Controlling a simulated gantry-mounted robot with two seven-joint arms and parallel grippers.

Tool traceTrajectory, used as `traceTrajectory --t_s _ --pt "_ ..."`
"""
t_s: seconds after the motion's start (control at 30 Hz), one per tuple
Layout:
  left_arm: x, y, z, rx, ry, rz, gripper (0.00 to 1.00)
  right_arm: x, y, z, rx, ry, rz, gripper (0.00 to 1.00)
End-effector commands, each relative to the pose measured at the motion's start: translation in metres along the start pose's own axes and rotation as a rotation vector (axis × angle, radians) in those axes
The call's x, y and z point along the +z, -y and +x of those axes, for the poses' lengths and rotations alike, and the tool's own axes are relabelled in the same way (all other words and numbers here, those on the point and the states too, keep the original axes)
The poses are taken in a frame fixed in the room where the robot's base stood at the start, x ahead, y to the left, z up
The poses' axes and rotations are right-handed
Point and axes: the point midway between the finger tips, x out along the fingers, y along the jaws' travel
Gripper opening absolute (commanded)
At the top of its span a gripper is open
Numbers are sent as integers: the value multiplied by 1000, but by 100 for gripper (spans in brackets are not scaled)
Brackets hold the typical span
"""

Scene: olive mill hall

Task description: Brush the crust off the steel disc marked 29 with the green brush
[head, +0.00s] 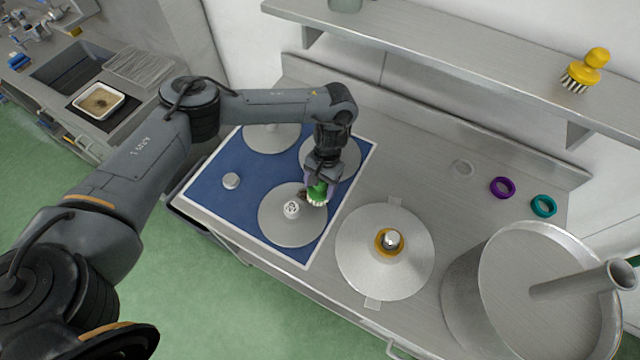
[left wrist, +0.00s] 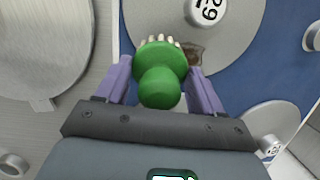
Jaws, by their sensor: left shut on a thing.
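The steel disc marked 29 (head: 283,233) lies flat on the blue mat (head: 216,196); its white numbered hub (left wrist: 206,11) shows at the top of the left wrist view. A brown crust patch (left wrist: 193,54) sits on the disc near its edge. My left gripper (head: 317,187) is shut on the green brush (left wrist: 160,80), whose knob points back at the wrist camera. The pale bristles are over the disc, just beside the crust; I cannot tell if they touch it. The right gripper is out of view.
More steel discs lie on the mat, one at the back (head: 270,137). A large disc with a yellow ring (head: 385,275) lies right of the mat. A steel drum (head: 540,290) stands at the right. Purple (head: 502,187) and teal (head: 543,206) rings lie behind. A yellow brush (head: 588,70) stands on the shelf.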

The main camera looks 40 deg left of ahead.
Motion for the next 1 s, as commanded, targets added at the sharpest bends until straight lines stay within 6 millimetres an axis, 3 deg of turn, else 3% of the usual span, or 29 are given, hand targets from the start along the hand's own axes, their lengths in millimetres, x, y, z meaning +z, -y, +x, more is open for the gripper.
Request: traceTrajectory --t_s 1.0 --pt "0 0 13 0 0 0 34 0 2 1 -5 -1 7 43"
